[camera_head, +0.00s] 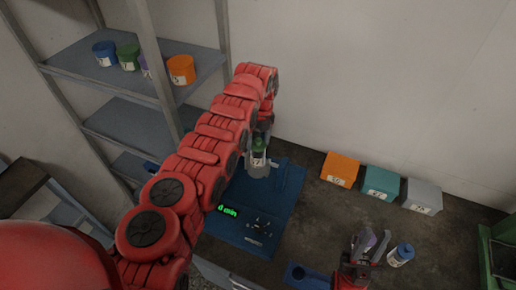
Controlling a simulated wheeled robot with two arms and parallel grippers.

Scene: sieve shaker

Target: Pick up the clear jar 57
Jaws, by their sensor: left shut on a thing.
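A pale, see-through-looking jar (258,168) with a green part and a white label stands upright on the blue mat; the label is too small to read for certain. My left gripper (262,132) is above it at the end of the long red arm and is shut on the jar's top; its fingers are mostly hidden. My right gripper (360,254) is at the bottom right beside a purple-grey object (364,242). I cannot tell whether it is open.
Orange (340,168), teal (381,184) and grey (422,196) boxes line the wall. A white jar with a blue lid (400,255) stands at the front right. Small parts and a green display (228,211) lie on the blue mat (285,208).

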